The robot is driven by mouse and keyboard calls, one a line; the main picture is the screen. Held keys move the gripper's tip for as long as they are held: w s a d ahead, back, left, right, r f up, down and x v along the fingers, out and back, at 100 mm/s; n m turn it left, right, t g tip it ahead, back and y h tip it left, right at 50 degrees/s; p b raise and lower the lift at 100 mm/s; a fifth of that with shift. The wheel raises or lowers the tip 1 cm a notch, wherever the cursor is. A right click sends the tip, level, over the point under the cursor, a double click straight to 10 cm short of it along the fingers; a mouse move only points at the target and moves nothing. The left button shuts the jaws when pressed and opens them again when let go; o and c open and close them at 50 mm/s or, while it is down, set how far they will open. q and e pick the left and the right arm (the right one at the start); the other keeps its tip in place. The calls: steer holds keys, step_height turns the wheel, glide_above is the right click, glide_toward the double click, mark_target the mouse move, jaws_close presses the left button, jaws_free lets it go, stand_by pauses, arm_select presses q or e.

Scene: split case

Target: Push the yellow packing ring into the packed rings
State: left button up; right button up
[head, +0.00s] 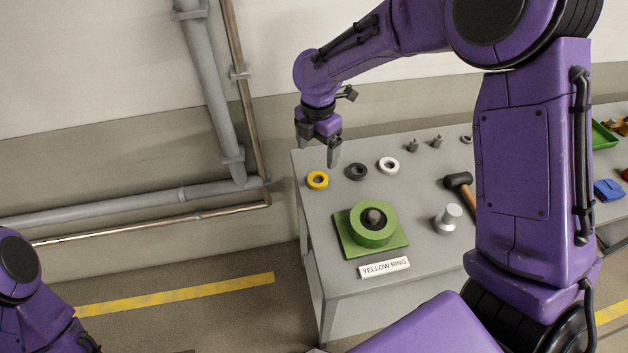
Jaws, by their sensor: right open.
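The yellow packing ring (317,180) lies flat at the left end of the grey table. A dark ring (356,172) and a white ring (388,165) lie in a row to its right. My right gripper (331,158) is open and empty, pointing down just above and behind the yellow ring, apart from it as far as I can tell. A green round housing (371,238) on a square green base stands nearer the front, with a dark rod end in its middle. Any packed rings inside it are hard to see. My left arm shows at the lower left, but its gripper is out of view.
A label reading "YELLOW RING" (384,267) stands at the table's (318,225) front. A metal stepped cylinder (447,219) and a mallet (459,184) are right of the housing. Small grey pegs (436,142) stand at the back. My right arm hides part of the table.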

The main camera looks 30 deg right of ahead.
mark_target(318, 182)
steer(key=f, duration=0.3)
steer(key=f+p, duration=0.1)
steer(key=f, duration=0.2)
steer(key=f+p, duration=0.1)
steer(key=f, duration=0.2)
steer(key=shift+w+d+f, duration=0.1)
steer(key=shift+d+f, duration=0.15)
steer(key=shift+w+f, duration=0.15)
steer(key=shift+f, duration=0.2)
steer(key=shift+r, duration=0.1)
steer(key=c, duration=1.1)
